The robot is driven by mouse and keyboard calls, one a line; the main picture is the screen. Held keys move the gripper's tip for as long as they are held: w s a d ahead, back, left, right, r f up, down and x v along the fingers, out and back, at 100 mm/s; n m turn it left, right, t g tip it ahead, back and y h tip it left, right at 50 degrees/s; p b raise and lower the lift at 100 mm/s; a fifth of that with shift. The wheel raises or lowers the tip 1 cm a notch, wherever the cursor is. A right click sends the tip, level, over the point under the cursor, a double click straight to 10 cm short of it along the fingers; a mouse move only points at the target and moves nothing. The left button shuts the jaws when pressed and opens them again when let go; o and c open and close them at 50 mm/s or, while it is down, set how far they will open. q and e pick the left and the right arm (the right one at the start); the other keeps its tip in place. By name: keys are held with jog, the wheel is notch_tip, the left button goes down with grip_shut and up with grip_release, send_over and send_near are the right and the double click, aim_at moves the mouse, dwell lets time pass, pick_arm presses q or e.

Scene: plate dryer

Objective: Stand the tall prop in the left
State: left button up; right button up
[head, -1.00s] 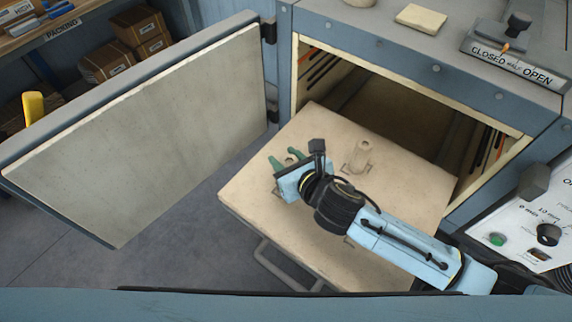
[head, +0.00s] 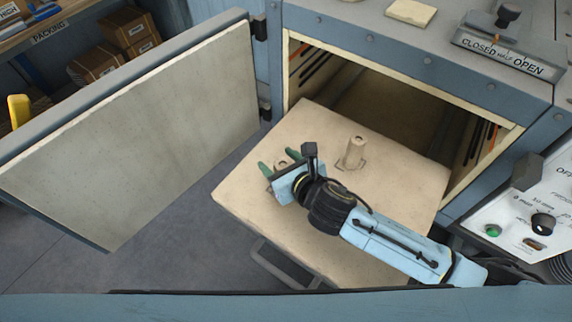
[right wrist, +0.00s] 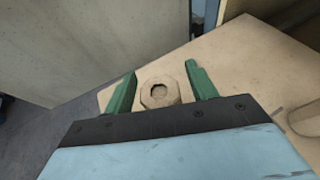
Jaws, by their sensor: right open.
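A beige post-like prop (head: 356,153) stands upright on the beige plate (head: 400,190), inside a marked outline right of my right gripper. A second beige prop (head: 281,164), with an octagonal top and a dark hole, is at the plate's left side; it also shows in the right wrist view (right wrist: 160,92). My right gripper (head: 278,160) is open, its green fingers (right wrist: 160,75) on either side of this second prop with gaps visible. The gripper partly hides it in the head view, so its height cannot be told. My left gripper is not in view.
The plate extends from the open dryer chamber (head: 395,110). The open door (head: 140,130) stands to the left, with floor between it and the plate. A handle (head: 283,265) is at the plate's front. A control panel (head: 525,215) is at the right.

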jog(key=p+v, duration=0.1)
jog(key=v, duration=1.1)
